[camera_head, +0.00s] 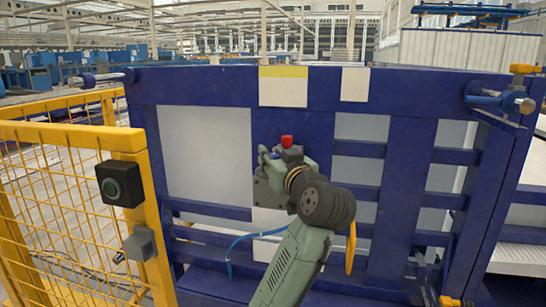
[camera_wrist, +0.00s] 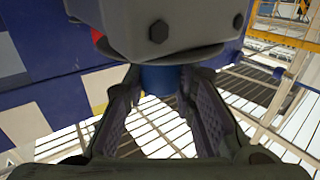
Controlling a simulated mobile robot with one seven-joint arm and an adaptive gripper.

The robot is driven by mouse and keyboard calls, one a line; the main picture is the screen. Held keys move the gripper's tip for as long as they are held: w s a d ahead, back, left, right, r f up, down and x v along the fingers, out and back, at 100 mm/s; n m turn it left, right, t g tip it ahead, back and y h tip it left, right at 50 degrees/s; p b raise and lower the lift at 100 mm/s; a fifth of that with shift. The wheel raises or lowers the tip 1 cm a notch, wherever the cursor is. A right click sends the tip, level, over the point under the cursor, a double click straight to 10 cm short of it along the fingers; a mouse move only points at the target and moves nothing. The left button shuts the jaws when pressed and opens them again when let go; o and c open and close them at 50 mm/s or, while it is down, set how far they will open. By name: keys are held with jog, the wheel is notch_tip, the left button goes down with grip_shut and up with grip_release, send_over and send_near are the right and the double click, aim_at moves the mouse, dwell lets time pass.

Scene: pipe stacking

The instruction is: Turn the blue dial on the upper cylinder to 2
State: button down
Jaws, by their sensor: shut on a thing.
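In the wrist view, the blue dial (camera_wrist: 159,79) is a short blue cylinder under a dark grey housing (camera_wrist: 185,40) with two bolts. My gripper (camera_wrist: 161,86) has one finger on each side of the dial and is shut on it. The housing hides its upper part. No number or mark on the dial can be read. In the head view, my gripper (camera_head: 268,166) is in front of the middle of a large blue frame, just below a red cap (camera_head: 287,141).
The blue frame (camera_head: 390,190) fills the middle, with pale panels behind its bars. A yellow mesh fence (camera_head: 72,131) with a black button box (camera_head: 119,184) stands at left. A light blue cable (camera_head: 235,243) hangs below my gripper. A metal cylinder (camera_head: 505,101) sits at upper right.

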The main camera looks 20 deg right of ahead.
jog(key=shift+y, duration=0.3)
jog(key=n+g+y, duration=0.1)
jog(key=n+y, duration=0.1)
jog(key=y, duration=0.1)
jog(key=n+g+y, duration=0.1)
jog(key=n+y, duration=0.2)
jog(key=y, duration=0.1)
jog(key=shift+d+b, duration=0.15)
jog(key=shift+b, duration=0.15)
jog(key=shift+n+g+y+p, duration=0.3)
jog(key=shift+n+g+y, duration=2)
jog(key=shift+y, duration=0.6)
jog(key=c, duration=1.3)
grip_release()
